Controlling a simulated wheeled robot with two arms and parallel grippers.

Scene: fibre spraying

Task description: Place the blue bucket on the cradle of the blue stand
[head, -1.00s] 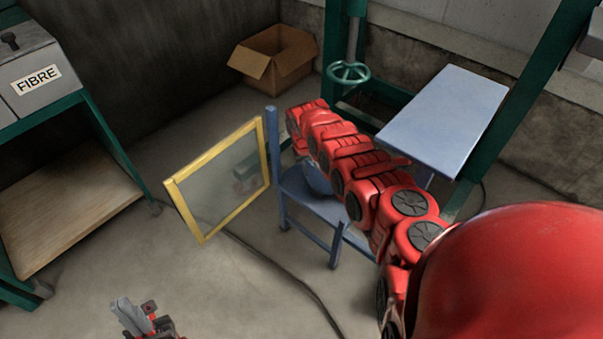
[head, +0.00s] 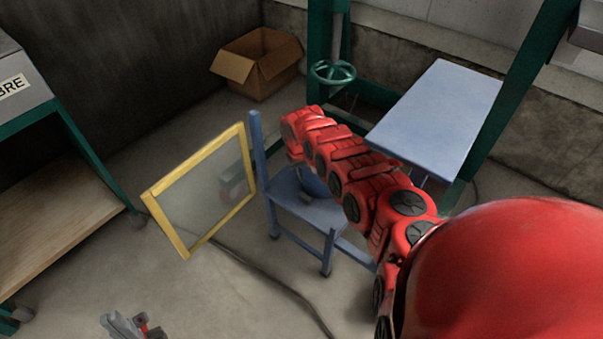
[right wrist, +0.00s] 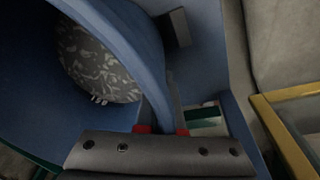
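The blue bucket (head: 315,184) is mostly hidden behind my right arm in the head view. It fills the left of the right wrist view (right wrist: 30,80), with a grey patterned mass inside. My right gripper (right wrist: 162,128) is shut on the bucket's wall, with red pads on both sides. The blue stand (head: 325,214) has a tall post and a flat top, and it shows beside the bucket in the right wrist view (right wrist: 207,60). The bucket appears over the stand's top; I cannot tell whether they touch. My left gripper (head: 128,326) is low at the left, apart from both.
A yellow-framed clear panel (head: 166,232) stands left of the post. A cardboard box (head: 240,69), a green frame with a handwheel (head: 333,73) and a pale blue table (head: 435,115) are behind. A cable crosses the floor. A green bench (head: 60,215) is at left.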

